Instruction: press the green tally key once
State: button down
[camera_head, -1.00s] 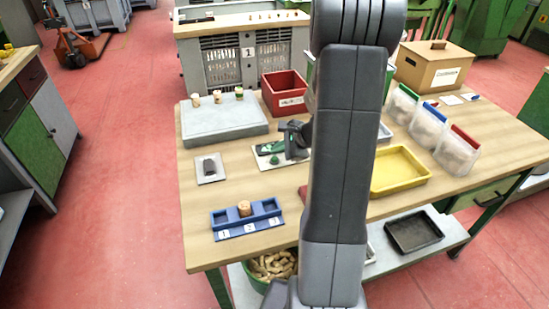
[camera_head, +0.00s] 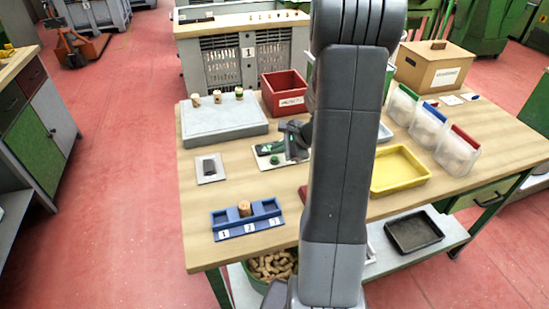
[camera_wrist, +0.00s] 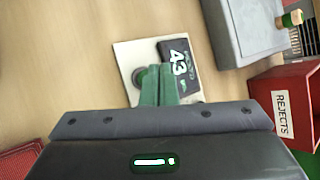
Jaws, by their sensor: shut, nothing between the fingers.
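The green tally key (camera_head: 275,160) is a small round button on a pale plate (camera_head: 262,161) on the wooden table. The plate also shows in the wrist view (camera_wrist: 127,60), with a dark counter (camera_wrist: 181,58) reading 43. A round grey part (camera_wrist: 138,77) shows at the left of my fingers and is partly covered by them. My gripper (camera_wrist: 158,76) is shut and empty, its green fingers together over the plate beside the counter. In the head view my gripper is at the plate, partly behind my arm. I cannot tell whether the fingertips touch the key.
A grey block (camera_head: 222,125) with several corks stands behind. A red rejects box (camera_head: 284,104) is at the back. A blue numbered tray (camera_head: 236,231) holds a cork in front. A small dark device (camera_head: 209,167) lies left, and a yellow tray (camera_head: 425,178) right.

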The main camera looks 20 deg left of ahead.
jog(key=shift+f+b, duration=0.45)
jog(key=shift+f+b, duration=0.45)
dwell(0.7)
jog(key=shift+r, duration=0.1)
jog(key=shift+r+p, duration=0.65)
jog(key=shift+r, duration=0.15)
jog(key=shift+r+p, duration=1.95)
jog(key=shift+r, duration=0.55)
jog(key=shift+s, duration=0.1)
